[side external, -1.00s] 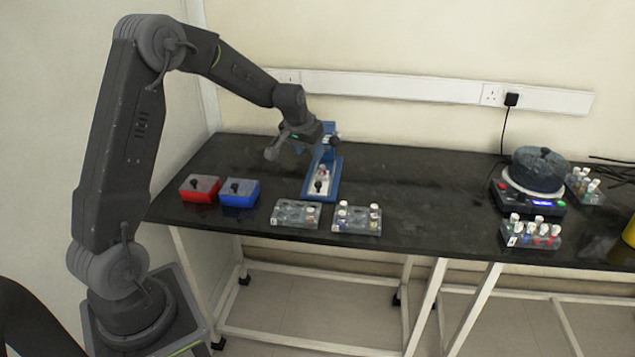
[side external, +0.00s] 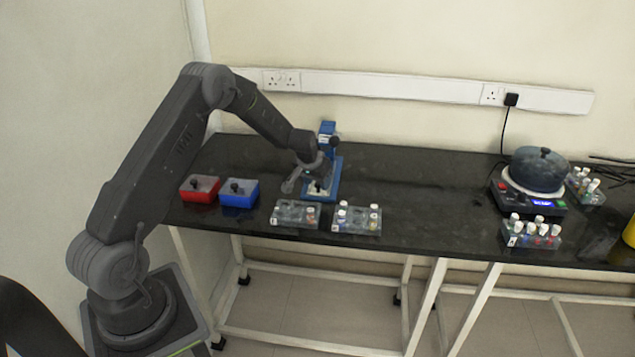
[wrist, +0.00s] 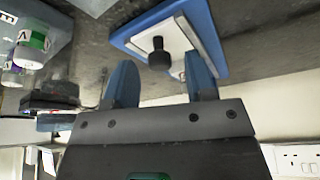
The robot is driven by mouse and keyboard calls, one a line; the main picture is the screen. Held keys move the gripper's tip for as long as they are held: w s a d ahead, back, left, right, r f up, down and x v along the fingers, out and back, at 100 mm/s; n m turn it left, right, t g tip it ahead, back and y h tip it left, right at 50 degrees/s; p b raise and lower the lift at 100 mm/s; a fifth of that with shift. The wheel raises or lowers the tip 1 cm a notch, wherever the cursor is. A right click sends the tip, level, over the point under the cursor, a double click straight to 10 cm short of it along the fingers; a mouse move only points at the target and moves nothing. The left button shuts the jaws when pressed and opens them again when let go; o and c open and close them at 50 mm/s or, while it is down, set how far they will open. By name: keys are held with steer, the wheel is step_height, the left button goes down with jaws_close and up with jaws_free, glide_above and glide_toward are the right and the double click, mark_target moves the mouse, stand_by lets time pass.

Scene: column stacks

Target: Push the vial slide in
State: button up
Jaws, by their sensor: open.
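The vial slide is a white plate (wrist: 186,38) with a black knob (wrist: 160,53), set in a blue stand (side external: 334,182) on the bench. In the side external view the white plate (side external: 317,190) and knob show at the front of the stand. My gripper (wrist: 163,82) is open, its two blue fingers apart with the knob showing between and beyond them. In the side external view my gripper (side external: 303,180) is low over the left side of the stand and hides part of it. I cannot tell whether a finger touches the plate.
A red box (side external: 200,188) and a blue box (side external: 239,192) stand left of the stand. Two vial racks (side external: 296,213) (side external: 357,218) are in front of it. A hotplate (side external: 528,195) and another vial rack (side external: 532,235) are at the right. The bench between is clear.

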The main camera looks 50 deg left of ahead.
steer(key=shift+w+f, duration=0.15)
steer(key=shift+f, duration=0.2)
steer(key=shift+c, duration=0.3)
jaws_close()
